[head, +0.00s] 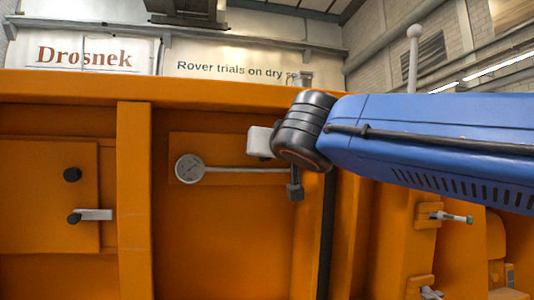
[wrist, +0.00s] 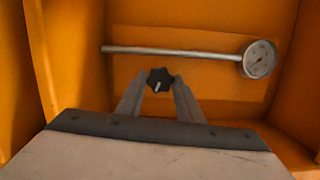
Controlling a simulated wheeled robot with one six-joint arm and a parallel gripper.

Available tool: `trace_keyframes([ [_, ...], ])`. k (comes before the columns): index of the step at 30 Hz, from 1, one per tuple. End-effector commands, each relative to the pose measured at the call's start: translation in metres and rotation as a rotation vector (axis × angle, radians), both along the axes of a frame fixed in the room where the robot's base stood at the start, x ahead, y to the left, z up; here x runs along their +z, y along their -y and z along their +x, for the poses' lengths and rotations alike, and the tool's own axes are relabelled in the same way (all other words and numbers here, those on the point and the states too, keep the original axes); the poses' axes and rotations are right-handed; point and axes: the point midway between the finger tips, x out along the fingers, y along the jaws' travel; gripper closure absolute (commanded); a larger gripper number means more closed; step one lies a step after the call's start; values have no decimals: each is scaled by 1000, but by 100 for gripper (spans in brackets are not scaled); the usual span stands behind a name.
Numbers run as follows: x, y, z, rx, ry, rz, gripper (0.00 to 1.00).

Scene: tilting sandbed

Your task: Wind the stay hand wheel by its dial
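The stay hand wheel is a small black lobed knob with a pale mark (wrist: 159,79), seen in the wrist view on the orange panel. My gripper (wrist: 159,84) has its two grey fingers apart, one on each side of the wheel in the picture; I see no clear grip on it. There my gripper and arm hide the wheel.
Orange ribs and walls (head: 134,200) frame the recess around the panel. A latch with a pale lever (head: 95,215) is on the left. Small levers (head: 455,218) stick out on the right. A white-knobbed post (head: 414,60) stands behind my blue arm.

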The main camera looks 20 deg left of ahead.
Motion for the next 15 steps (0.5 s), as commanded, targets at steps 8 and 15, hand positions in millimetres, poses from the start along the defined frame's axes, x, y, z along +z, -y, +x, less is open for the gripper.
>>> trace_keyframes([
  [8, 0, 0, 0, -2, 5, -8, 89],
  [15, 0, -1, -1, -16, 48, -78, 89],
])
